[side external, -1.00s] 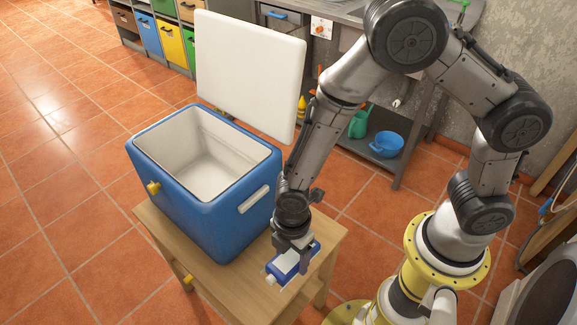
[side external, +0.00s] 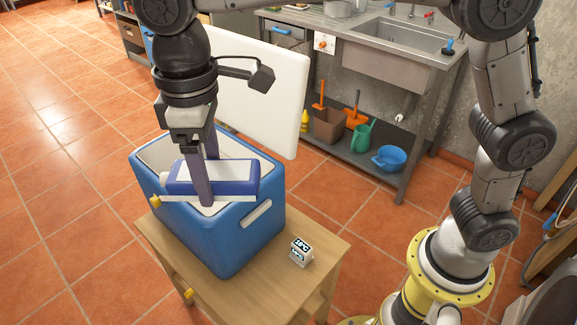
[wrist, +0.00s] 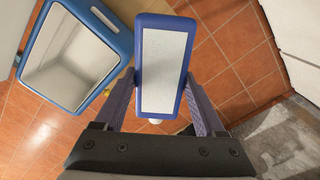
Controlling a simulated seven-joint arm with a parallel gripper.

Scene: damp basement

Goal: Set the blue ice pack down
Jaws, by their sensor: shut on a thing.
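The blue ice pack (side external: 240,180), with a pale panel on its face, is held up in the air. My gripper (side external: 206,190) is shut on it, one finger on each side. In the side view the pack overlaps the near part of the blue cooler (side external: 240,235) and hides some of its opening. In the wrist view the pack (wrist: 163,72) sits between the fingers, and the open, empty-looking cooler (wrist: 122,42) lies to its left. The cooler stands on a wooden table (side external: 265,290) with its white lid (side external: 265,95) raised.
A small white display block (side external: 300,251) stands on the table right of the cooler. The table top around it is bare.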

